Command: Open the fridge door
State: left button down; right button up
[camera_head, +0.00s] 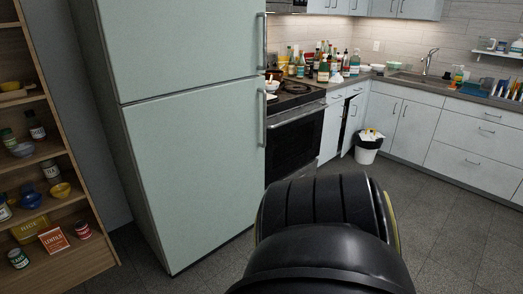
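The fridge (190,150) is pale green and stands left of centre. Its upper freezer door (180,45) and its taller lower door (195,170) both look shut. A vertical metal handle (262,118) runs along the right edge of the lower door. Another handle (263,42) is on the upper door's right edge. A black, rounded part of my own body fills the bottom centre, in front of the floor right of the fridge. Neither of my grippers shows in the head view.
A stove with an oven (293,142) stands just right of the fridge. A wooden shelf (66,205) with jars and bowls is at the left. Counters (450,98) and a small bin (368,148) are at the back right. The floor (445,225) at the right is clear.

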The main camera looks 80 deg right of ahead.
aim_at(197, 155)
jog(key=z, duration=2.7)
jog(key=i, duration=2.85)
jog(key=u, duration=0.85)
